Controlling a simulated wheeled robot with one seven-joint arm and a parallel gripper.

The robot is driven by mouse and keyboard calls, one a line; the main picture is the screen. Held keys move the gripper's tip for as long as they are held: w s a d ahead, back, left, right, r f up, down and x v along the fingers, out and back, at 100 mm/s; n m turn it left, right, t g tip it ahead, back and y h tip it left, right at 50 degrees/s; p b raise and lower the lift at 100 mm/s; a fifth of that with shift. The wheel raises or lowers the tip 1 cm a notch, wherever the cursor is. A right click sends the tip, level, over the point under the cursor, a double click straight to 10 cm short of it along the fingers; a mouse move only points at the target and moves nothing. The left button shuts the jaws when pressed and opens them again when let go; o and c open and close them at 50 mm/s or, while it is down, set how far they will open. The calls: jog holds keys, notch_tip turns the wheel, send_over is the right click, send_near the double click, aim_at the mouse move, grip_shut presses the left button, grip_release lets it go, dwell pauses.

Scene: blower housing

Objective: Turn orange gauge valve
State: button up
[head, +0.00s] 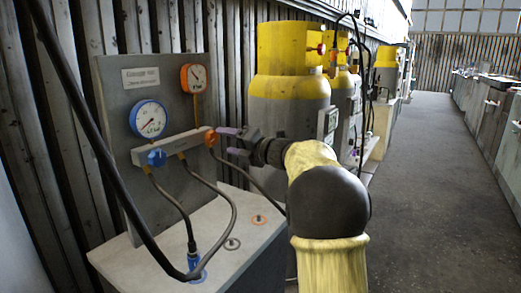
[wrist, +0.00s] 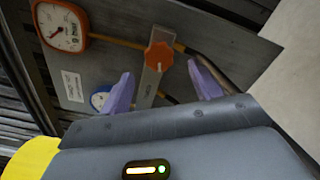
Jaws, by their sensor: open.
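The orange gauge valve (head: 211,138) is a small orange knob at the right end of a light manifold bar (head: 165,147) on a grey panel. In the wrist view the orange valve (wrist: 158,56) lies ahead of my gripper, roughly between the lines of its two purple fingers. My gripper (head: 228,141) is open and empty, close to the right of the valve in the head view. In the wrist view its fingertips (wrist: 163,72) are spread wide. I cannot tell whether a finger touches the knob. The orange gauge (head: 193,77) sits above the valve, linked by an orange tube.
A blue gauge (head: 148,118) and a blue valve (head: 156,157) are on the left of the panel. Black hoses hang below the bar, one ending at a blue fitting (head: 193,262) on the grey box top (head: 150,262). Yellow-topped cylinders (head: 290,90) stand behind my arm. The floor at right is clear.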

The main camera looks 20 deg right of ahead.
jog(key=v, duration=1.1)
jog(key=shift+p, duration=0.3)
jog(key=shift+a+f, duration=0.1)
